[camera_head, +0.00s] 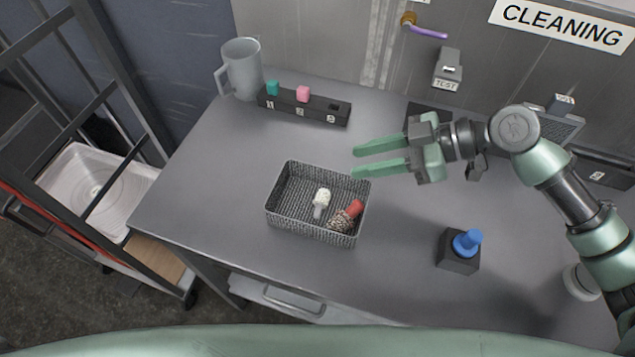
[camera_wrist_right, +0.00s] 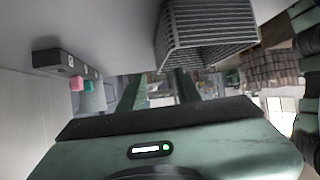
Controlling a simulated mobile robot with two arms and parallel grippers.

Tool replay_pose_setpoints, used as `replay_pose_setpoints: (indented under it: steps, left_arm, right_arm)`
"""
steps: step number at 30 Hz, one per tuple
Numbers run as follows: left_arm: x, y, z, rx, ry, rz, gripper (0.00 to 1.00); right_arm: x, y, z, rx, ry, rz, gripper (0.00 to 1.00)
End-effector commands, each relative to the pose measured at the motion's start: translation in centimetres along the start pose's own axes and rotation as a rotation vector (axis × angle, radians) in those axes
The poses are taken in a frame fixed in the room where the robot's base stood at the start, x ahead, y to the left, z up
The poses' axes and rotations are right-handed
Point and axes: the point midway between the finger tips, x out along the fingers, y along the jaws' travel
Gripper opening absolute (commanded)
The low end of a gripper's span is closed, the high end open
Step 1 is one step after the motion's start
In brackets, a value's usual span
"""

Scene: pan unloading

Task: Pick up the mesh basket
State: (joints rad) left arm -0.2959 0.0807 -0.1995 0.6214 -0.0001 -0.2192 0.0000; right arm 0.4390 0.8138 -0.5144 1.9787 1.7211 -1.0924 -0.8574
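The dark mesh basket (camera_head: 288,228) stands on the grey table in the middle of the head view. It holds a white-topped item (camera_head: 321,200) and a red-handled item with a brownish, rough head (camera_head: 347,214). My right gripper (camera_head: 355,163) is open and empty, pointing left, beside and above the basket's far right corner and apart from it. In the right wrist view the basket (camera_wrist_right: 212,25) shows at the top, near the open fingers (camera_wrist_right: 158,85). My left gripper is not in view.
A black rack (camera_head: 285,106) with teal and pink pieces and a grey pitcher (camera_head: 243,70) stand at the back left. A blue-knobbed black block (camera_head: 459,255) stands at the front right. The table left of the basket is clear. A dark cart (camera_head: 115,120) stands at left.

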Motion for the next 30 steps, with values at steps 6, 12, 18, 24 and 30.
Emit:
replay_pose_setpoints:
  steps: [6,12,18,24,30]
  left_arm:
    - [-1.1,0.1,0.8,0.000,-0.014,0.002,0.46]
    - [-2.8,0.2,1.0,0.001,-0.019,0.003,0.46]
    - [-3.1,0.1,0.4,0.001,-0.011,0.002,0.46]
    - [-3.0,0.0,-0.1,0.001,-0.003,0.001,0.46]
    - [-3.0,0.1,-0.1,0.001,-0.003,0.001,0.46]
  right_arm:
    - [2.4,0.0,-0.3,0.001,0.002,-0.002,0.33]
    - [5.2,0.4,-0.7,0.002,0.002,-0.002,0.33]
    - [7.3,0.4,-0.3,0.001,0.002,-0.001,0.33]
    - [7.4,0.4,-0.2,0.000,0.000,-0.001,0.33]
    - [7.4,0.4,-0.2,0.000,0.000,-0.001,0.00]
